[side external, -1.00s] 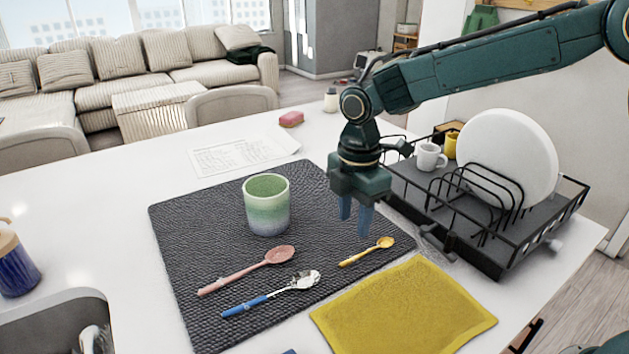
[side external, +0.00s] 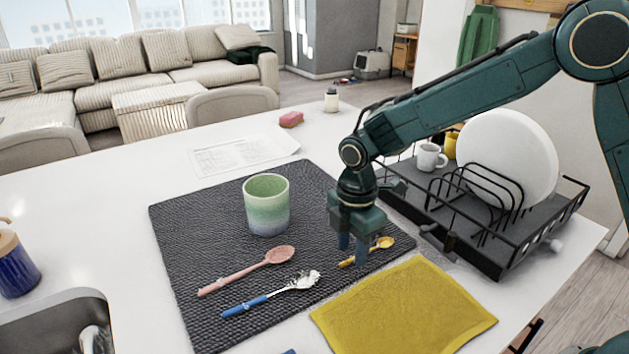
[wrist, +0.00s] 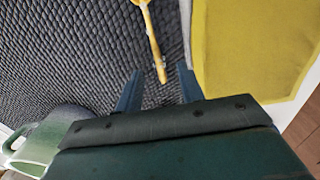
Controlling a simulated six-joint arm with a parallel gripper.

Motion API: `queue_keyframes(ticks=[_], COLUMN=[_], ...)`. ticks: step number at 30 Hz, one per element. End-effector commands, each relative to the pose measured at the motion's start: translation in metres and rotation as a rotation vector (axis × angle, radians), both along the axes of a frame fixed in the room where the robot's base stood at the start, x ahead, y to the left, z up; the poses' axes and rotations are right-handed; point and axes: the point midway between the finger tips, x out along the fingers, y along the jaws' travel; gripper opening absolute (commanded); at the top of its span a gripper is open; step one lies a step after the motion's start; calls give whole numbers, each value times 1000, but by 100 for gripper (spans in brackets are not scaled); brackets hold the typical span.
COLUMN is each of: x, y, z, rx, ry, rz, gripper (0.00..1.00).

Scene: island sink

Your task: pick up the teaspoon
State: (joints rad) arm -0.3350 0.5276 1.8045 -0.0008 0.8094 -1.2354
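A small yellow spoon (side external: 385,243), the smallest of three spoons, lies on the dark woven mat (side external: 180,225) near its right edge. A pink spoon (side external: 270,259) and a spoon with a blue handle and silver bowl (side external: 262,299) lie to its left. My gripper (side external: 353,247) is over the yellow spoon, pointing down, and hides part of it. In the wrist view my gripper (wrist: 159,74) is open and empty. The yellow spoon's handle (wrist: 152,48) runs down between the fingertips there, and its bowl is cut off at the top edge. I cannot tell the exact height above the mat.
A yellow cloth (side external: 403,310) lies just in front of the mat. A green cup (side external: 267,210) stands on the mat. A black dish rack (side external: 480,245) with a plate and mugs is at the right. A sink (side external: 60,325) is at the lower left.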

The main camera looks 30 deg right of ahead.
Motion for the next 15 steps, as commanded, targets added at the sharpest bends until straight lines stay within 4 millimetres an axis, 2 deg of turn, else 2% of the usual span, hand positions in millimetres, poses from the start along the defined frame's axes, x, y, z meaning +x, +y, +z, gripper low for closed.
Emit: queue_keyframes(ticks=[6,15], x=[0,0], y=[0,0], z=[-15,-15], rx=[1,2], ry=[1,1], rz=[-1,-1], gripper=[38,38])
